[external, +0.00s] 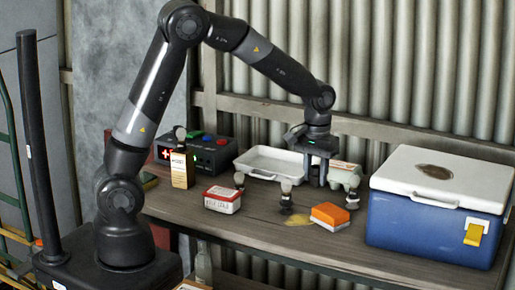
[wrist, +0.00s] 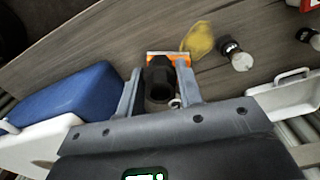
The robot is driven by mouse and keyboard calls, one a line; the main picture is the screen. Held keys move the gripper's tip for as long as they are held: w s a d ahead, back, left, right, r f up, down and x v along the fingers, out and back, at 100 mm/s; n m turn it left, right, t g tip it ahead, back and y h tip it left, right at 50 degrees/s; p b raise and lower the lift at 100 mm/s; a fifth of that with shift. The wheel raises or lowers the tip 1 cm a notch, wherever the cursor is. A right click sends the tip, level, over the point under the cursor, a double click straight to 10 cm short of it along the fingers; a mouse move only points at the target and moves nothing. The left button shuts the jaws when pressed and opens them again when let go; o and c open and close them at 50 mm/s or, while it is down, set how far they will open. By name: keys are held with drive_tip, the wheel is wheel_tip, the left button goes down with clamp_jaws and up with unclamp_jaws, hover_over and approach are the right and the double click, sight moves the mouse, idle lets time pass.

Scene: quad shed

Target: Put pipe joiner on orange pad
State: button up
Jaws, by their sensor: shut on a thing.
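The orange pad (external: 329,215) lies on the bench near its front edge, left of the cooler. It also shows in the wrist view (wrist: 181,60), partly hidden behind the held piece. My gripper (external: 318,183) is above the bench, behind the pad. The joiner is hard to make out in the external view. The wrist view does not show clearly how high it is above the bench.
A blue cooler (external: 425,222) with a white lid stands at right. A white tray (external: 268,163) and a carton (external: 345,174) are at the back. Bulb-like pieces (external: 286,190) stand near the pad. A red-and-white box (external: 222,200) sits at left. A yellowish patch (wrist: 198,40) lies beside the pad.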

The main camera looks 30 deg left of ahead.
drive_tip(key=s+d, duration=0.2)
drive_tip(key=d, duration=0.5)
hover_over(331, 210)
wheel_tip(331, 210, down, 7)
drive_tip(key=shift+w+r, duration=0.1)
drive_tip(key=shift+r, duration=0.1)
drive_tip(key=shift+f, duration=1.9)
drive_tip(key=shift+f, duration=0.15)
drive_tip(key=o, duration=0.9)
drive_tip(key=shift+o, duration=0.2)
